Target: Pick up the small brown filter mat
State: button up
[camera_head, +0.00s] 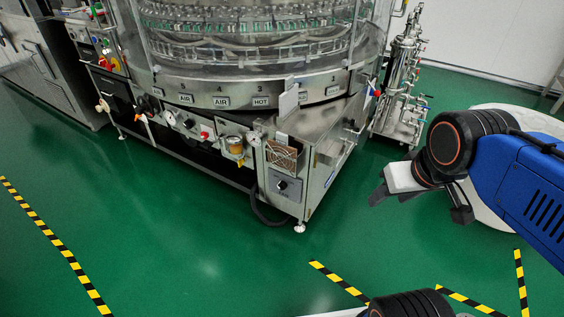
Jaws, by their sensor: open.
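The small brown filter mat (282,157) shows as a brown, patterned piece at the front right corner of the rotary washer (330,130). It sits above a grey panel with a dark knob. Whether it rests in a holder or leans on the machine is too small to tell. My gripper (376,197) is to the right of the mat and apart from it, over the green floor. Its dark fingers point left toward the machine. It is open, and nothing shows between the fingers.
Gauges, valves and an amber cup (236,146) line the machine front left of the mat. A black hose (266,215) hangs below. A steel filter stand (403,90) is behind at right. Green floor (190,245) in front is clear, with yellow-black tape (55,240).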

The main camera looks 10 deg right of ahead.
aim_at(281, 139)
jog(key=i+l+u, duration=0.15)
jog(key=u, duration=0.2)
jog(key=i+l+u, duration=0.1)
jog(key=l+u, duration=0.25)
jog(key=i+l+u, duration=0.1)
jog(key=u, duration=0.25)
